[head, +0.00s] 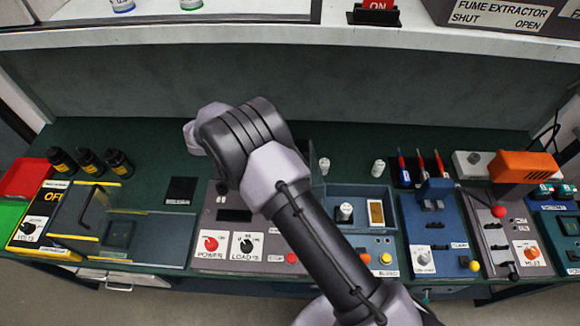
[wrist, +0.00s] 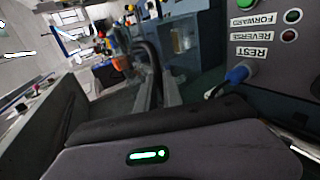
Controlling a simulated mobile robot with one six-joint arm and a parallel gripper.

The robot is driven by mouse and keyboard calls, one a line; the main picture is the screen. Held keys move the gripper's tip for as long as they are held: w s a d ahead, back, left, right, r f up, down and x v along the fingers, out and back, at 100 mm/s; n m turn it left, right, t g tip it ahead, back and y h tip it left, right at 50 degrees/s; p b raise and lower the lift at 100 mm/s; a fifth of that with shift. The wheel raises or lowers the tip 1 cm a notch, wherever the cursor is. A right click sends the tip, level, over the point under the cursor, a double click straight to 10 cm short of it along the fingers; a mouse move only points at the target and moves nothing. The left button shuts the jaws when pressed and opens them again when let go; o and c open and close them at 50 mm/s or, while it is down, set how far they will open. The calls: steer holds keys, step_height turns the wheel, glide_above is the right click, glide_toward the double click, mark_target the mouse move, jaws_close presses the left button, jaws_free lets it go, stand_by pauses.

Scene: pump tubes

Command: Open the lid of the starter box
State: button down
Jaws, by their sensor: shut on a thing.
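No label that I can read names the starter box, so I cannot tell for sure which unit it is. In the head view my arm crosses the middle of the bench and its wrist end hides my fingertips. In the wrist view the dark body of my gripper (wrist: 170,155), with a green light, fills the bottom. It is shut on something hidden. A grey panel marked FORWARD, REVERSE and REST (wrist: 262,40) is close by at the upper right. A see-through, yellow-edged panel (head: 82,206) stands tilted at the left in the head view.
A grey unit with POWER and LOAD knobs (head: 210,244) lies below my arm. Dark bottles (head: 90,162) and red (head: 25,178) and green (head: 10,215) trays are at the left. Blue units (head: 432,240) and an orange-topped machine (head: 525,165) are at the right.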

steer(key=shift+s+f, duration=0.15)
steer(key=shift+f, duration=0.25)
steer(key=c, duration=1.6)
jaws_free()
steer(key=shift+a, duration=0.1)
steer(key=shift+o, duration=0.6)
steer(key=shift+w+a, duration=0.15)
steer(key=shift+w, duration=0.05)
steer(key=shift+r, duration=0.1)
steer(key=shift+r, duration=0.1)
